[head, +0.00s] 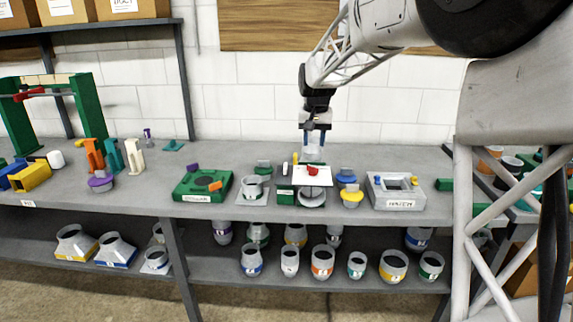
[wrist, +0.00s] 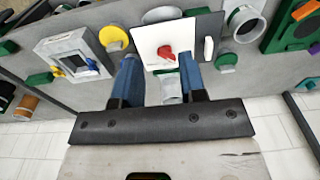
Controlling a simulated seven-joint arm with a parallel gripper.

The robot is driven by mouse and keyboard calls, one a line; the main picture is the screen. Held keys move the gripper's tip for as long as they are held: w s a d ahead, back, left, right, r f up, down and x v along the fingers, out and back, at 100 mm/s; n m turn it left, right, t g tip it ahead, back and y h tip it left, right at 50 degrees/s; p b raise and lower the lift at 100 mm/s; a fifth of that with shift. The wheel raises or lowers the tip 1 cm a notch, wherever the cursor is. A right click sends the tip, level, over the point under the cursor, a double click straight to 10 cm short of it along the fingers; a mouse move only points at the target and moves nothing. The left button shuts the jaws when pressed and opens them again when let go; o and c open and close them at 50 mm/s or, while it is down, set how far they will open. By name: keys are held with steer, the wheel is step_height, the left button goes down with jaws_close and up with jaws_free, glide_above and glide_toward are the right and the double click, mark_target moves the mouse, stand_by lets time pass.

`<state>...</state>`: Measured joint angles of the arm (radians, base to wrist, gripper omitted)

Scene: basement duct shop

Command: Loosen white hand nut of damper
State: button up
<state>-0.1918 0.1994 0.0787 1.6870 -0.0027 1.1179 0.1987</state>
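The damper (head: 312,199) stands on the bench below my gripper. A white plate (head: 322,177) with a red handle (head: 312,170) is on top; both also show in the wrist view, the plate (wrist: 150,34) and the handle (wrist: 166,52). A small white elongated piece (head: 285,168) stands beside the plate, and in the wrist view it (wrist: 208,48) is right of the plate on a dark panel; it may be the hand nut. My gripper (head: 314,139) is open and empty above and behind the plate. Its blue fingertips show apart in the wrist view (wrist: 159,60).
A green block fixture (head: 190,190) is to the left and a grey square box (head: 392,203) to the right on the bench. Blue and yellow round fittings (head: 350,195) stand close on the damper's right. Several collars fill the shelf below. A white block wall is behind.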

glide_above(285, 164)
steer(key=shift+g, duration=0.3)
steer(key=f, duration=0.8)
steer(key=shift+w+f, duration=0.15)
steer(key=shift+w, duration=0.05)
steer(key=shift+f, duration=0.1)
steer(key=shift+f, duration=3.85)
jaws_close()
